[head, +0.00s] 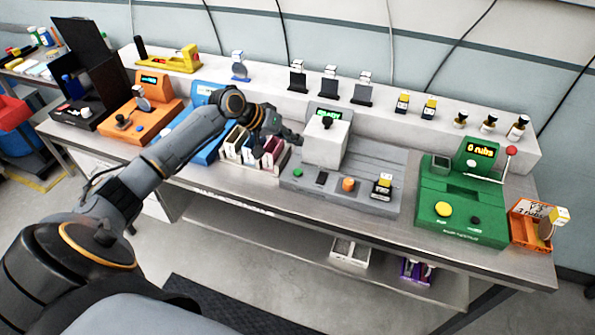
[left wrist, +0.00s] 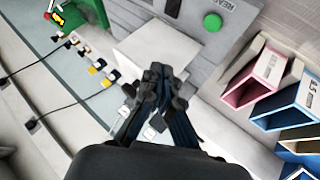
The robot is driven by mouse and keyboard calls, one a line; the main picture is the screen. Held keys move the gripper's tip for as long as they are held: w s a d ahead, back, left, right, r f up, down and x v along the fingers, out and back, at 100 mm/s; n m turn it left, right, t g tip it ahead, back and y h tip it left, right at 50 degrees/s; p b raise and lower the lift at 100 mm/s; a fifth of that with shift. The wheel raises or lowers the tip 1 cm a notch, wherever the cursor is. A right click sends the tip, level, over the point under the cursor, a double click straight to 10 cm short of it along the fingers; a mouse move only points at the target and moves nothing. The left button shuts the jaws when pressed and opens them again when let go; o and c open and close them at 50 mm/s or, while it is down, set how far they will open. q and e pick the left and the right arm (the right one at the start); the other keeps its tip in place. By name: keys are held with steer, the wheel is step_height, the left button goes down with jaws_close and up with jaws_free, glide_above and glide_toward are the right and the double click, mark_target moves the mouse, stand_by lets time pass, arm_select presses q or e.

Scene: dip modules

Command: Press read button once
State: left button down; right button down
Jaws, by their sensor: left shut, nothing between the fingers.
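The grey machine (head: 340,190) stands in the middle of the bench with a pale raised block (head: 326,143) and a lit green screen. Its round green button (head: 297,172) is at the front left. In the left wrist view the green button (left wrist: 212,22) lies near the top, beside lettering that starts "REA". My left gripper (head: 292,138) is left of the pale block, above and behind the button in the head view. In the left wrist view its fingers (left wrist: 158,80) are shut and empty, apart from the button. My right gripper is not in view.
Upright coloured bins (head: 250,150) stand just left of the machine; they also show in the left wrist view (left wrist: 255,82). A green machine (head: 462,200) is to the right, an orange one (head: 140,120) to the left. Small modules line the back ledge (head: 390,118).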

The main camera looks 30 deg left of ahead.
arm_select(q)
steer(key=shift+f, duration=0.1)
steer(key=b, duration=0.7)
glide_above(295, 172)
step_height(295, 172, down, 7)
steer(key=shift+f, duration=0.1)
steer(key=shift+f+b, duration=0.3)
steer(key=shift+f, duration=0.45)
stand_by(0.4)
steer(key=shift+f, duration=0.4)
steer(key=shift+f, duration=0.45)
stand_by(0.6)
steer(key=shift+r+p, duration=0.8)
steer(key=shift+r, duration=0.05)
